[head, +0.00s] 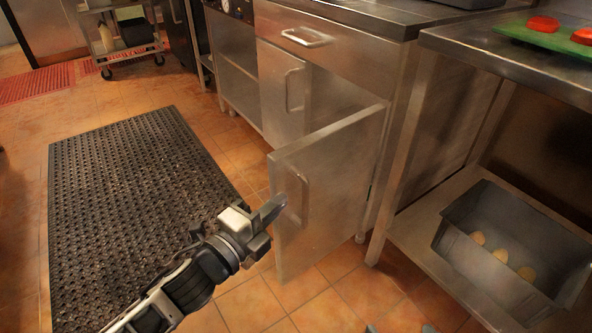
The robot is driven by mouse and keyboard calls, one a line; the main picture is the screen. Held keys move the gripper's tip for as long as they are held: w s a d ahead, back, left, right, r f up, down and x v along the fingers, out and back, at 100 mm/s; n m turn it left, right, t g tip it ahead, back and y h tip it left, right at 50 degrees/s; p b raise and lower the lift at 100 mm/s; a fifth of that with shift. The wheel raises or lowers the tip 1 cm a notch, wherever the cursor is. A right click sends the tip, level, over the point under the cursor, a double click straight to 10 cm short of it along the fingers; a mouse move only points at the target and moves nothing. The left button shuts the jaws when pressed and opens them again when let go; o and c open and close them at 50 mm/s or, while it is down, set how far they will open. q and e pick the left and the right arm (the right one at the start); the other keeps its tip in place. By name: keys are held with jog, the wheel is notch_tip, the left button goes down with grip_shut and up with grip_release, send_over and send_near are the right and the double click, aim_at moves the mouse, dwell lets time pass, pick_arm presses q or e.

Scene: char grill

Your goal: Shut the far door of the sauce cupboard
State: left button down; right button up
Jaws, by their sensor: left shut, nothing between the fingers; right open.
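The sauce cupboard (332,48) is a steel unit with a drawer above two doors. Its far door (272,95), on the left with a vertical handle, is closed or nearly so; I cannot tell if a small gap remains. The near door (340,160) stands wide open, swung out towards me. My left gripper (274,208) is shut and empty, in front of the near door's outer face beside its handle; I cannot tell if it touches. My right gripper (400,329) shows only as two parted fingertips at the bottom edge, open and apart from the cupboard.
A black perforated mat (130,190) lies on the tiled floor at left. A steel table (480,52) at right holds a green board with red items; its lower shelf carries a grey bin (470,212) with several pale items. A trolley (125,45) stands at the back left.

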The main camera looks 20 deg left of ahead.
aim_at(291, 168)
pick_arm(q)
jog(key=b+x, duration=0.1)
jog(key=x, duration=0.7)
jog(key=shift+w+d, duration=0.1)
jog(key=shift+w, duration=0.1)
jog(key=w+a, duration=0.2)
jog(key=shift+w+a+b, duration=0.1)
jog(key=shift+a+b, duration=0.15)
jog(key=shift+b, duration=0.05)
jog(key=shift+w+a, duration=0.25)
jog(key=shift+a, duration=0.1)
pick_arm(e)
jog(key=shift+a+r+t+y, duration=0.25)
jog(key=shift+r+t+y, duration=0.05)
jog(key=shift+r+t, duration=0.3)
pick_arm(q)
jog(key=shift+a, duration=0.1)
